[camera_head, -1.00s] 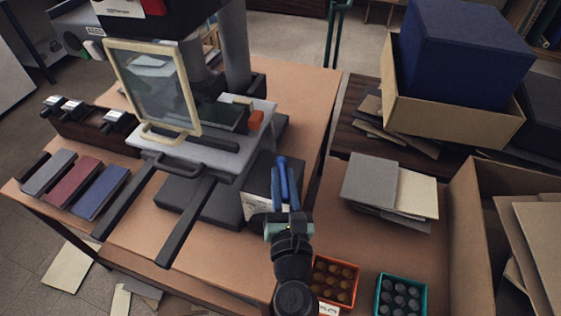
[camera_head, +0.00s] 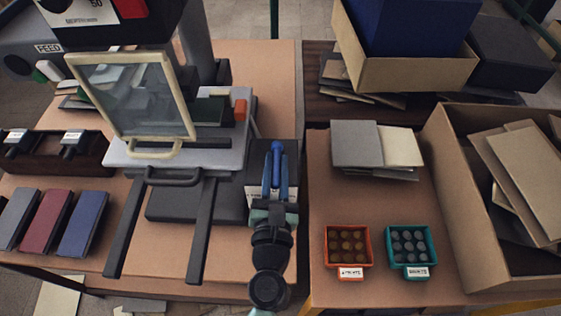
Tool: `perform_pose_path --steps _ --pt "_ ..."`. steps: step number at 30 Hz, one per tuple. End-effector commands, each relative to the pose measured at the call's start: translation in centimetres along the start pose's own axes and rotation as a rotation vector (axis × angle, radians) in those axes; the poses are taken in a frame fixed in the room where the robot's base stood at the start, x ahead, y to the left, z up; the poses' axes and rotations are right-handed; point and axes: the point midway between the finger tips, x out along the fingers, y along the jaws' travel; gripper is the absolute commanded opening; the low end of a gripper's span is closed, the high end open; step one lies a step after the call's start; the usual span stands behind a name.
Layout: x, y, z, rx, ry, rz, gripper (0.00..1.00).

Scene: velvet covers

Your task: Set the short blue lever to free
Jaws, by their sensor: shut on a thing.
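The short blue lever (camera_head: 277,150) stands up at the right side of the press, its top showing just beyond my fingers. My gripper (camera_head: 275,178), with blue fingers, is shut on the lever, one finger on each side. The lever's lower part is hidden behind the fingers and wrist. A dark box with a white label plate (camera_head: 258,192) sits at the lever's foot. The label's words are too small and covered to read.
The press has a clear framed guard (camera_head: 134,147), a grey bed (camera_head: 120,155) and two dark rails (camera_head: 201,230) reaching forward. Orange (camera_head: 331,259) and teal (camera_head: 390,262) trays, stacked covers (camera_head: 352,152) and a large carton (camera_head: 452,185) stand at right.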

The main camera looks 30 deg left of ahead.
Motion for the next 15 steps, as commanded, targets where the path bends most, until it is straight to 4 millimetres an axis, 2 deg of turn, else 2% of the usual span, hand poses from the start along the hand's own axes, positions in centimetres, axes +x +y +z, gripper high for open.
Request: perform_pose_path --steps 13,14,15 --pt "-0.05 0.16 -0.12 0.002 0.001 0.000 0.00" --pt "-0.04 0.15 -0.12 0.002 0.001 0.000 0.24" --pt "-0.04 0.15 -0.12 0.002 0.001 0.000 0.31"
